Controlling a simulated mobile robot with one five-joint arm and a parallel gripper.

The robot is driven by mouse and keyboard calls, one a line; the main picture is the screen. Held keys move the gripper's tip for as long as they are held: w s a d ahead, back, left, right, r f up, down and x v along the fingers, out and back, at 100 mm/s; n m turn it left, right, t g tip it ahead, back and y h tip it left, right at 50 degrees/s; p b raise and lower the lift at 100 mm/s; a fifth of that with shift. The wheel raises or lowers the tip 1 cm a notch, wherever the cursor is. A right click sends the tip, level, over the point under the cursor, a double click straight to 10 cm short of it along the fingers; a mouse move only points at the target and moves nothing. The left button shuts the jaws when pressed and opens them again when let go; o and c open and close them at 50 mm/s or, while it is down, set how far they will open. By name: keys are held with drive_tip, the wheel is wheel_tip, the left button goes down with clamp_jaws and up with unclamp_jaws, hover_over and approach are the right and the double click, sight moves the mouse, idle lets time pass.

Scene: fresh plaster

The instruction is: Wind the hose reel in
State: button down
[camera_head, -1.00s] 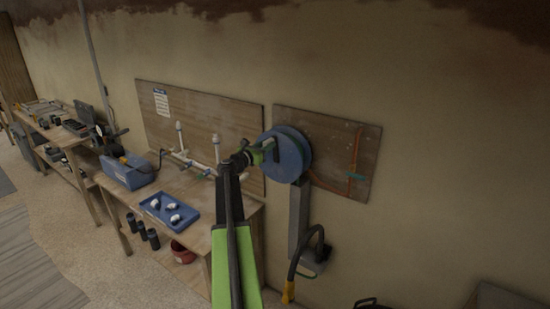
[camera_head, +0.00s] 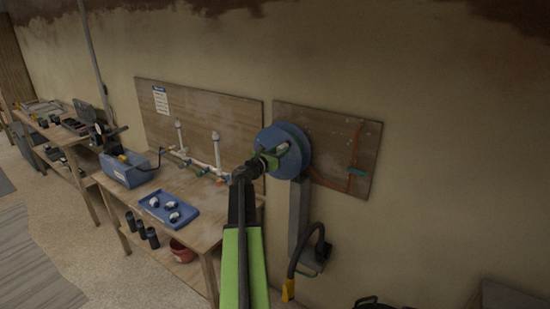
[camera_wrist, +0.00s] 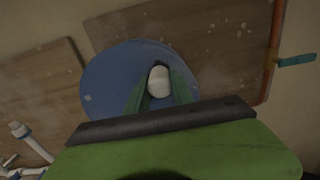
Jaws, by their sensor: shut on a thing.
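The blue hose reel (camera_head: 298,141) is a round disc mounted in front of a wooden board on the wall. In the wrist view its blue face (camera_wrist: 105,85) fills the upper middle. My gripper (camera_head: 277,153) is at the reel's face, and in the wrist view its two green fingers (camera_wrist: 160,88) are shut on a pale rounded crank handle (camera_wrist: 158,80). The handle stands out from the reel. My arm hides the lower left part of the reel in the head view. A dark hose (camera_head: 296,250) with a yellow end hangs below the reel.
A wooden board (camera_head: 335,125) behind the reel carries an orange pipe (camera_head: 355,160) with a teal valve handle. A workbench (camera_head: 205,228) at left holds a blue tray (camera_head: 185,221), a blue box (camera_head: 125,170) and white pipes. Bare wall lies to the right.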

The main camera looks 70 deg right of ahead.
drive_tip(key=shift+s+a+f+b, duration=0.15)
drive_tip(key=shift+s+f+b, duration=0.15)
drive_tip(key=shift+s+f, duration=0.5)
wheel_tip(320, 180, down, 10)
drive_tip(key=b, duration=0.9)
drive_tip(key=shift+s+r, duration=0.25)
drive_tip(key=shift+s, duration=0.1)
drive_tip(key=shift+a, duration=0.1)
